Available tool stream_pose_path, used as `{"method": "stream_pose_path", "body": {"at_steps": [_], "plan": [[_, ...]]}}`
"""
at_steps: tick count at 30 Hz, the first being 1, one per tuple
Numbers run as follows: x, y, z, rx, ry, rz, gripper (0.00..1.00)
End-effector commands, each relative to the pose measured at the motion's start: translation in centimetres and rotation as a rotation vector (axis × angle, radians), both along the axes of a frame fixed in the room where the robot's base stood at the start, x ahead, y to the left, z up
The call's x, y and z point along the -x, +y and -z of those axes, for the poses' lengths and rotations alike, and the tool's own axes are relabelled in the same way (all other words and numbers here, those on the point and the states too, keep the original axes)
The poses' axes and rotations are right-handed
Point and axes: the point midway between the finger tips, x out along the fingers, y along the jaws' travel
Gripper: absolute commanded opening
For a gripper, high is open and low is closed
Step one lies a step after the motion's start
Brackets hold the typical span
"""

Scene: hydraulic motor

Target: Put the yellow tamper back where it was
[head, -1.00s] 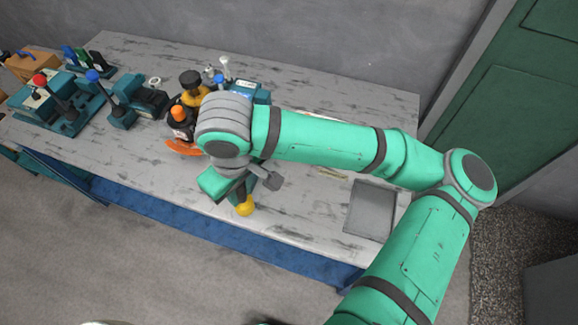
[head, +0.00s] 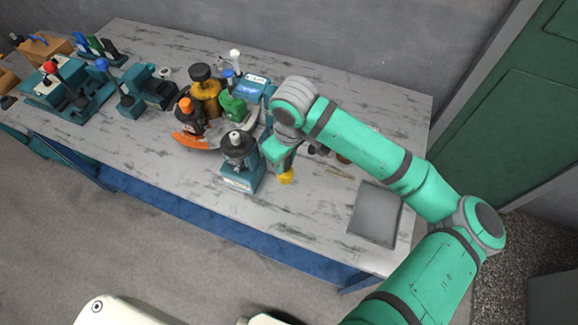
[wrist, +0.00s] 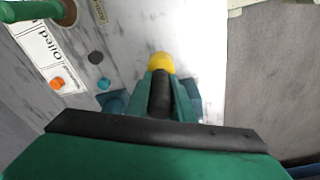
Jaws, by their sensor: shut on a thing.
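The yellow tamper (head: 286,177) shows as a yellow end just below my gripper (head: 282,163) in the head view, over the front middle of the table. In the wrist view its yellow end (wrist: 160,63) and a dark shaft sit between the two green fingers of my gripper (wrist: 162,95). The gripper is shut on the tamper. Its upper part is hidden by the fingers, and I cannot tell whether its tip touches the table.
A teal stand with a black top (head: 240,174) is just left of my gripper. Behind it are a machine with an orange curved base (head: 192,139) and a green part (head: 233,105). A grey plate (head: 375,213) lies right; the tabletop (head: 318,208) between is clear.

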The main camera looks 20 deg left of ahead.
Motion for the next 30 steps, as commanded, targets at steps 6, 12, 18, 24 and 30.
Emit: {"method": "stream_pose_path", "body": {"at_steps": [6,12,18,24,30], "plan": [[-0.9,-0.2,1.0,-0.001,0.0,0.0,0.0],[-1.6,-0.7,2.7,-0.002,0.002,0.004,0.0],[-1.6,-0.7,4.9,-0.001,0.0,0.005,0.0],[-1.6,-0.7,4.9,-0.001,-0.001,0.004,0.0],[-1.6,-0.7,5.2,0.0,0.0,0.003,0.28]]}}
